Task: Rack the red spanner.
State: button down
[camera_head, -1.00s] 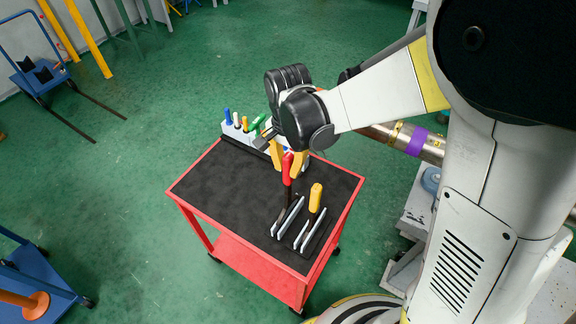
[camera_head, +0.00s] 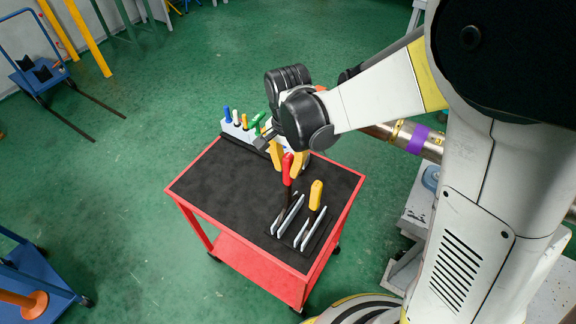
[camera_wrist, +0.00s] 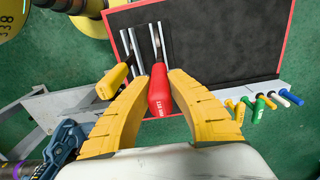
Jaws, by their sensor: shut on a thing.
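The red spanner (camera_head: 287,168) stands roughly upright with its red handle on top. Its dark shaft reaches down to the left pair of silver plates of the rack (camera_head: 306,230). I cannot tell whether it is fully seated there. My gripper (camera_head: 286,163) points down with its yellow fingers shut on the red handle. In the wrist view the red handle (camera_wrist: 160,92) sits between my gripper's fingers (camera_wrist: 158,78), above the silver plates (camera_wrist: 137,50). The spanner's lower end is hidden.
A yellow-handled tool (camera_head: 316,195) stands in the right pair of plates, close beside the red one. A pale holder (camera_head: 237,131) with several coloured tools lines the cart's far edge. The black top of the red cart (camera_head: 225,183) is clear at left.

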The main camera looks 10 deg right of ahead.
aim_at(289, 156)
jog(key=shift+f+b, duration=2.3)
jog(key=shift+f, duration=0.25)
dwell(1.7)
jog(key=c, duration=1.3)
grip_release()
jog(key=shift+o, duration=0.2)
notch_tip(289, 156, up, 12)
jog(key=shift+r, duration=0.1)
jog(key=shift+s, duration=0.1)
